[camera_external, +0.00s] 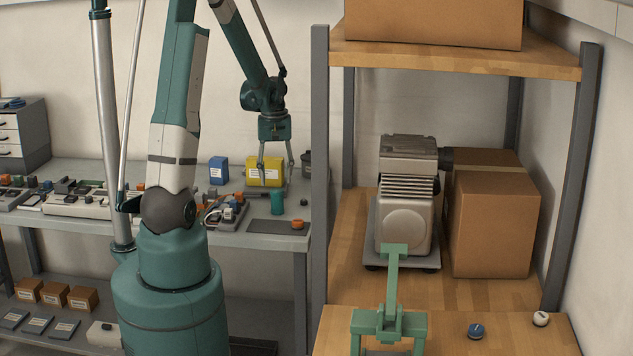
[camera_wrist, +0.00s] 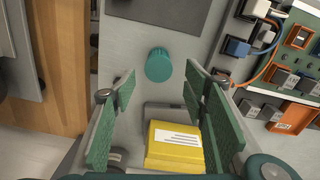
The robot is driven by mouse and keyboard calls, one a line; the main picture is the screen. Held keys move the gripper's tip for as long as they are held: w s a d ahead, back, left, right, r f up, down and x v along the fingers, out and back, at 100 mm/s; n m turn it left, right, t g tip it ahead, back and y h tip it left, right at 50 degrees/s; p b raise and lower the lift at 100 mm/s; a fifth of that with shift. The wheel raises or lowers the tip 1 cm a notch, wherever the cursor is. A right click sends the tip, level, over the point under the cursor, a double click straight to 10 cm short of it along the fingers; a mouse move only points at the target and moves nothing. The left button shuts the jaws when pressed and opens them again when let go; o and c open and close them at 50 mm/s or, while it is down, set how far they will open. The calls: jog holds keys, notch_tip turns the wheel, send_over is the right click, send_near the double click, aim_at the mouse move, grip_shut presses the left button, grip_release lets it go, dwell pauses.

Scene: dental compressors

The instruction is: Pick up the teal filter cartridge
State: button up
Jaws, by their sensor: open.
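The teal filter cartridge (camera_external: 278,203) stands upright on the grey bench, near its front edge, in the external view. In the wrist view the cartridge (camera_wrist: 159,65) shows from above as a round teal top, just beyond the fingertips and roughly centred between them. My gripper (camera_external: 277,177) points down over the bench, open and empty, slightly above and behind the cartridge. In the wrist view its green-padded fingers (camera_wrist: 160,84) are spread wide, with nothing between them touching the pads.
A yellow box (camera_external: 264,168) stands behind the cartridge and shows low between the fingers (camera_wrist: 174,147). A blue box (camera_external: 219,170) is left of it. A dark mat (camera_external: 262,226) with an orange part (camera_external: 297,225) lies in front. A shelf post (camera_external: 320,150) rises at right.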

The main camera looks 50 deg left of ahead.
aim_at(277, 190)
jog(key=shift+f, duration=1.25)
jog(key=shift+d+f, duration=0.15)
jog(key=shift+f, duration=2.45)
jog(key=shift+c, duration=0.3)
jog(key=c, duration=0.9)
